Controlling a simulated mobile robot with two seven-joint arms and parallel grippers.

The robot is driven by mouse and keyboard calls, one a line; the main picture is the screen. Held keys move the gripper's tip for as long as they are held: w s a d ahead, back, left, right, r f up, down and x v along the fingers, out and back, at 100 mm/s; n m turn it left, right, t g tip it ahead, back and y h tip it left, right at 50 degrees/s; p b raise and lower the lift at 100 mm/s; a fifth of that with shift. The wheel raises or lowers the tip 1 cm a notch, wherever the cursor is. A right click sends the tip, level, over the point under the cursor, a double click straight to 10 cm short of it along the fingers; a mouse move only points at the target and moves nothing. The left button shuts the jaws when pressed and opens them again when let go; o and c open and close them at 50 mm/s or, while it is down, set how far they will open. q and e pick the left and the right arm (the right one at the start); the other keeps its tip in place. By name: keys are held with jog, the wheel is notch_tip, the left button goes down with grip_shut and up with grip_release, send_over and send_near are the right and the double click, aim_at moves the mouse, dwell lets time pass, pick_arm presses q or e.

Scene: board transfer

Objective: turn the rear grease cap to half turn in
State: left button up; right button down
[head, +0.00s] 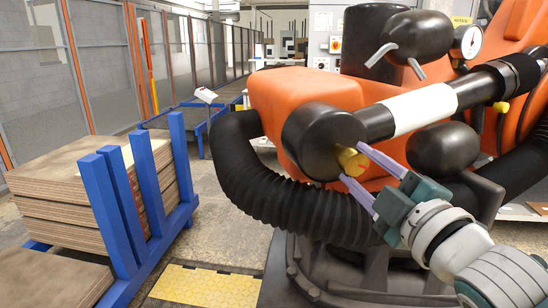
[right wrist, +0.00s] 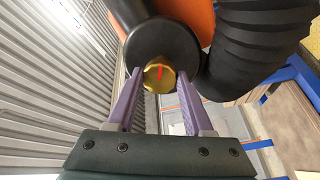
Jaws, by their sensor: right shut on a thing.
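The gold grease cap (head: 351,160) sits on the end of a black round housing (head: 322,135) on the orange machine arm. In the right wrist view the cap (right wrist: 159,78) shows its face, with a red mark running nearly upright. My right gripper (head: 354,164) has its two purple fingers on either side of the cap and is shut on it. In the right wrist view the fingers partly hide the cap's sides. My left gripper is in neither view.
A thick black ribbed hose (head: 255,190) curves below and left of the housing. Stacked brown boards (head: 75,190) stand behind blue posts (head: 112,215) at the left. A second yellow cap (head: 501,106) is at the right. A yellow floor plate (head: 205,286) lies in front.

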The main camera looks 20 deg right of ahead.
jog(key=m+p, duration=0.2)
jog(key=m, duration=0.4)
jog(key=shift+a+r+m, duration=0.1)
jog(key=shift+r+m, duration=0.05)
jog(key=shift+m, duration=0.25)
jog(key=m+p, duration=0.2)
jog(key=m, duration=0.2)
jog(key=shift+h, duration=0.3)
jog(key=shift+m+g, duration=0.3)
jog(key=shift+m, duration=0.9)
jog(key=shift+p, duration=0.3)
jog(key=shift+c, duration=1.4)
grip_release()
